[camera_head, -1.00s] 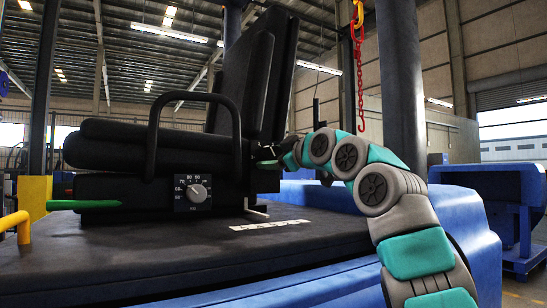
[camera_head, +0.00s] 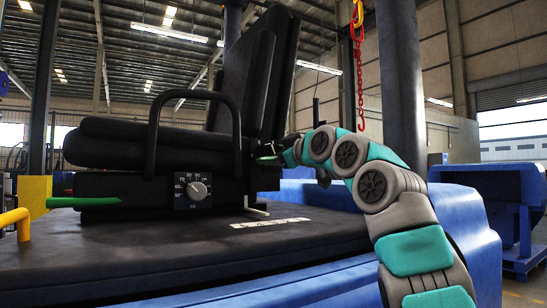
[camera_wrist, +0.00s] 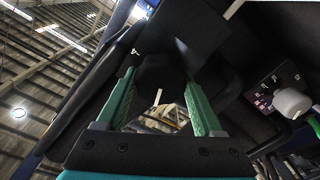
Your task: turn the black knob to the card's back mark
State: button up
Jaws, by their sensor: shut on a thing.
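In the wrist view, the black knob (camera_wrist: 158,72) is a dark rounded shape between the green fingers of my gripper (camera_wrist: 161,84). The fingers are shut on its two sides. A short pale line (camera_wrist: 157,97) shows at its near edge; I cannot tell whether it belongs to the knob. In the head view, my gripper (camera_head: 266,159) reaches the right side of the black seat unit (camera_head: 110,187), and the knob is hidden there. I cannot make out the card's back mark in either view.
A grey dial (camera_head: 197,191) on a numbered plate faces front; it also shows in the wrist view (camera_wrist: 291,103). A black looped handle (camera_head: 153,120) and a green lever (camera_head: 85,203) stand out from the seat unit. The dark deck (camera_head: 180,262) in front is mostly clear.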

jog(key=m+b, duration=0.1)
jog(key=m, duration=0.4)
jog(key=shift+a, duration=0.1)
jog(key=m+p, duration=0.1)
jog(key=m, duration=0.4)
jog(key=shift+f+m, duration=0.1)
jog(key=shift+m, duration=0.3)
jog(key=o, duration=1.4)
jog(key=b+v, duration=0.2)
jog(key=v, duration=0.5)
jog(key=shift+s+d+f, duration=0.15)
jog(key=shift+s+d, duration=0.1)
jog(key=shift+d, duration=0.05)
